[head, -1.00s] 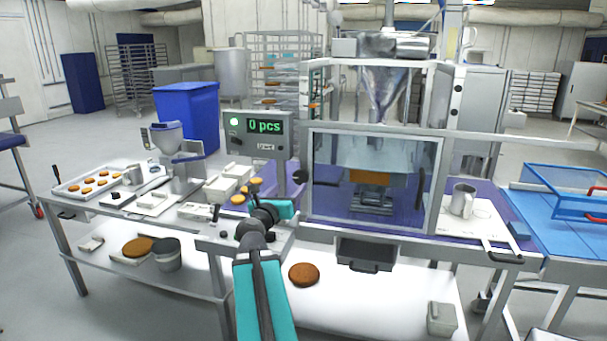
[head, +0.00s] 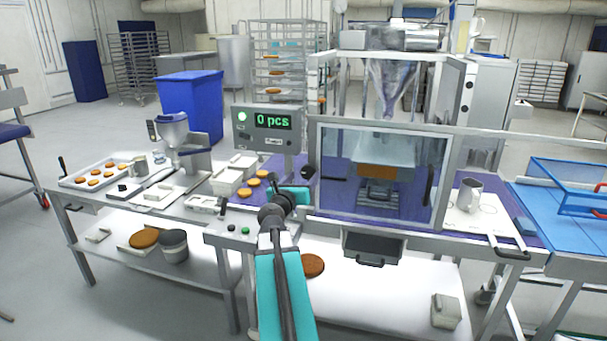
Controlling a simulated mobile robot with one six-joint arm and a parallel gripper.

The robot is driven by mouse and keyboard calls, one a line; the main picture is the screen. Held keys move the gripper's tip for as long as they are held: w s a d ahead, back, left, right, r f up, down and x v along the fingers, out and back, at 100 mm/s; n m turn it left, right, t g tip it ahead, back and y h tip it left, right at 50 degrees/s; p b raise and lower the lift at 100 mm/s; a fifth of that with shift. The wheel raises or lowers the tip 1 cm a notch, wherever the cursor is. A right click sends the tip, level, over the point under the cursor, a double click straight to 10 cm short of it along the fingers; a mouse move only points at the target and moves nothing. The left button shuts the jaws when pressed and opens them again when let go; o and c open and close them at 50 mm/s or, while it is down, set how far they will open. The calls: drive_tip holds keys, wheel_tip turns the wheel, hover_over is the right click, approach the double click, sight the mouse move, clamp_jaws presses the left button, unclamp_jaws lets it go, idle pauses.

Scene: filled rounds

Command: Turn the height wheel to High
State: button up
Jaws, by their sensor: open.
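A black round knob (head: 308,172) sits at the left side of the clear-fronted machine guard (head: 318,150). It looks like the height wheel, but no marking or setting on it can be read from here. My gripper (head: 303,191) is at the end of my teal and black arm, just below and slightly left of the knob. It is open and holds nothing that I can see. Its fingers are small and partly hidden by the arm, so I cannot tell whether they touch the knob.
A display box (head: 265,131) reading "0 pcs" with a green light stands left of the guard. Small buttons (head: 245,230) are on the front panel. A metal jug (head: 470,195) stands on a white board at right. Brown patties (head: 255,182) lie left of my arm.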

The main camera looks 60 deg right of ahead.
sight(307, 172)
drive_tip(key=shift+x, duration=1.6)
drive_tip(key=c, duration=1.1)
drive_tip(key=shift+o, duration=0.2)
drive_tip(key=shift+w+d+r, duration=0.1)
drive_tip(key=shift+d, duration=0.25)
drive_tip(key=shift+a+f, duration=0.2)
drive_tip(key=shift+a, duration=0.1)
